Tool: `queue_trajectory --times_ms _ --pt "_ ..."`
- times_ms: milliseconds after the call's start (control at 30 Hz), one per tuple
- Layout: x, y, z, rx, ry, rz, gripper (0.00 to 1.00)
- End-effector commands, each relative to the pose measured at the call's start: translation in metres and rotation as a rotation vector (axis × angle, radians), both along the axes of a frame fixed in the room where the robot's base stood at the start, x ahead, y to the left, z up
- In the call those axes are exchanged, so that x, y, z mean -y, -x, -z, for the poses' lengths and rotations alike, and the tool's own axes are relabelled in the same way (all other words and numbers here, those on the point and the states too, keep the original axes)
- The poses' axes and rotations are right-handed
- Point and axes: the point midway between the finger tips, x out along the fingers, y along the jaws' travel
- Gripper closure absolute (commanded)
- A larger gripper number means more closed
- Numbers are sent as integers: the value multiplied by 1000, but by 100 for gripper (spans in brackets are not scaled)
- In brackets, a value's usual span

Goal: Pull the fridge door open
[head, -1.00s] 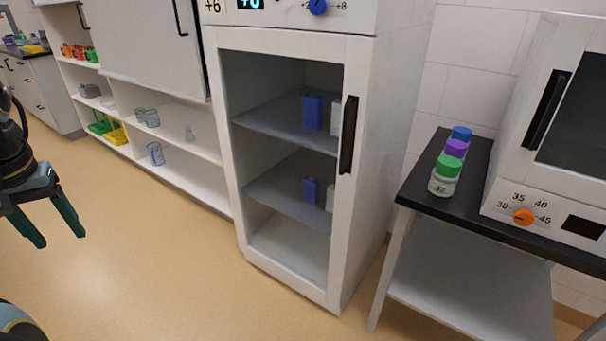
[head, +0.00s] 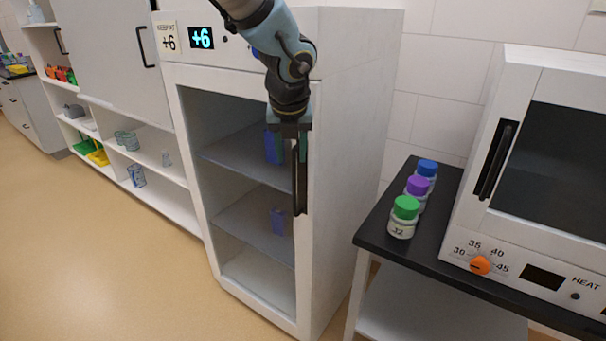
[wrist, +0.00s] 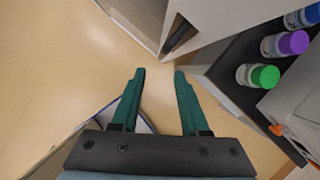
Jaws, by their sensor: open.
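The fridge door (head: 187,160) is a white frame with a clear pane and looks closed. Its black upright handle (head: 300,190) is on the right side of the frame. In the wrist view the handle (wrist: 180,36) lies beyond the fingertips, slightly right of the middle and not between the fingers. My gripper (head: 291,152) hangs in front of the door by the handle's upper part, covering some of it. In the wrist view my gripper (wrist: 159,74) has its two green fingers apart with nothing between them.
A black-topped table (head: 378,236) stands right of the fridge, with bottles capped green (head: 404,216), purple and blue, and a white heater (head: 478,215). Open shelves (head: 150,165) with glassware stand to the left. The floor (head: 100,270) in front is clear.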

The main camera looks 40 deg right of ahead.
Motion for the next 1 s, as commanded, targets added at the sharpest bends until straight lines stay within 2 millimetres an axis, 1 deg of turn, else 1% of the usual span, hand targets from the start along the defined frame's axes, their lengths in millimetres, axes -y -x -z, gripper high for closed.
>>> queue_trajectory --times_ms 67,167,500,600,700,800,1000 --pt "4 2 2 7 -6 30 55" --pt "7 -1 12 7 -7 33 55" --pt "21 -18 69 5 -9 29 55" --pt "25 -22 82 6 -7 29 55" --pt "28 -26 91 5 -5 27 55" --pt "29 -28 97 6 -5 26 55" --pt "30 -29 99 6 -4 26 55"
